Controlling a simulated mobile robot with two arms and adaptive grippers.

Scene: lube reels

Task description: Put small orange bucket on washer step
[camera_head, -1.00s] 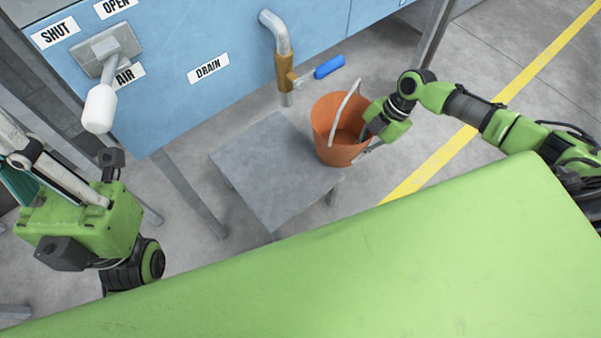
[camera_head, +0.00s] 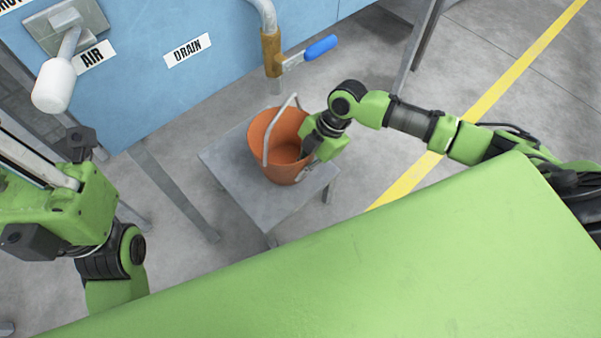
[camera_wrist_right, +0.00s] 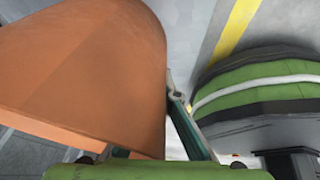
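The small orange bucket (camera_head: 275,150) is upright with its grey handle raised, above or on the grey washer step (camera_head: 225,165). I cannot tell whether its base touches the step top. My right gripper (camera_head: 307,163) is at the bucket's right side, closed on its wall. In the right wrist view the bucket (camera_wrist_right: 90,70) fills the left half, and a gripper finger (camera_wrist_right: 180,115) lies against its edge.
A blue washer panel with a DRAIN label (camera_head: 187,50) stands behind. A brass drain pipe with a blue valve handle (camera_head: 320,47) hangs just behind the bucket. A white-handled AIR lever (camera_head: 55,85) is at upper left. Grey floor right of the step is clear.

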